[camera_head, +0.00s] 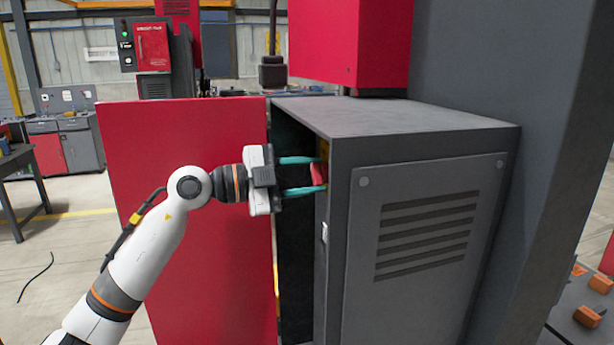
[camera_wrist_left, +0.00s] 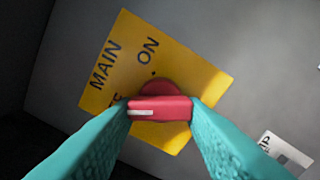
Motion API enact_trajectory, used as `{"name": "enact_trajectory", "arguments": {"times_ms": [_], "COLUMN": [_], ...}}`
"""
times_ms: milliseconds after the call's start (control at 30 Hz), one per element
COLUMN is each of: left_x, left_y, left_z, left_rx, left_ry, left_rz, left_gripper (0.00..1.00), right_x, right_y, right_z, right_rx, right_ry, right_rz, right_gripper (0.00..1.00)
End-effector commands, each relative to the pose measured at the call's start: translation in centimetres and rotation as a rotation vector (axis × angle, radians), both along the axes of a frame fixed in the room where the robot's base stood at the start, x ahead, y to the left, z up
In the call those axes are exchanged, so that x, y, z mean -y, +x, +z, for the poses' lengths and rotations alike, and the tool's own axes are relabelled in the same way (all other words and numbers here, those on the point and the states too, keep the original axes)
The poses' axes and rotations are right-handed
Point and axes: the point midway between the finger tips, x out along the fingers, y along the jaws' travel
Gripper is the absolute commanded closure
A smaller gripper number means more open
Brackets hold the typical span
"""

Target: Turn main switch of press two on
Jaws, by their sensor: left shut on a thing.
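The main switch is a red knob (camera_wrist_left: 168,103) on a yellow plate (camera_wrist_left: 192,72) inside the open cabinet (camera_head: 420,125). The plate reads MAIN and ON, with other letters partly hidden by a finger. The knob's white mark lies at its left end in the left wrist view, toward the hidden letters, not toward the dot below ON. My left gripper (camera_head: 322,173) reaches into the cabinet opening. Its teal fingers are shut on the red knob, one at each end. In the head view the knob shows as a small red piece between the fingers. My right gripper is not in view.
The red cabinet door (camera_head: 180,220) stands open to the left, behind my left arm. The cabinet's side wall with slots is close on the right of the gripper. A red and grey machine body (camera_head: 350,40) rises above. A workbench (camera_head: 70,125) stands far left.

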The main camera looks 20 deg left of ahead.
Motion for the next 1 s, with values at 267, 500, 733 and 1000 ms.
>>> {"name": "enact_trajectory", "arguments": {"times_ms": [267, 500, 733, 1000], "left_x": [-0.1, 0.0, 0.0, 0.0], "left_y": [0.0, 0.0, 0.0, 0.0], "left_z": [0.1, 0.1, 0.2, 0.2], "left_rx": [0.216, 0.406, 0.587, 0.794], "left_ry": [0.146, 0.273, 0.396, 0.537], "left_rz": [0.000, 0.000, -0.001, -0.002], "left_gripper": [0.85, 0.85, 0.85, 0.85], "right_x": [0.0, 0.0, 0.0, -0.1], "right_y": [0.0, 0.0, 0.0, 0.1], "right_z": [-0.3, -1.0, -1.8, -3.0], "right_rx": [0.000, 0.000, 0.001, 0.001], "right_ry": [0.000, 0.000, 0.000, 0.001], "right_rz": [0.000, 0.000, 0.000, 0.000], "right_gripper": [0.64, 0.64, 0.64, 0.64]}}
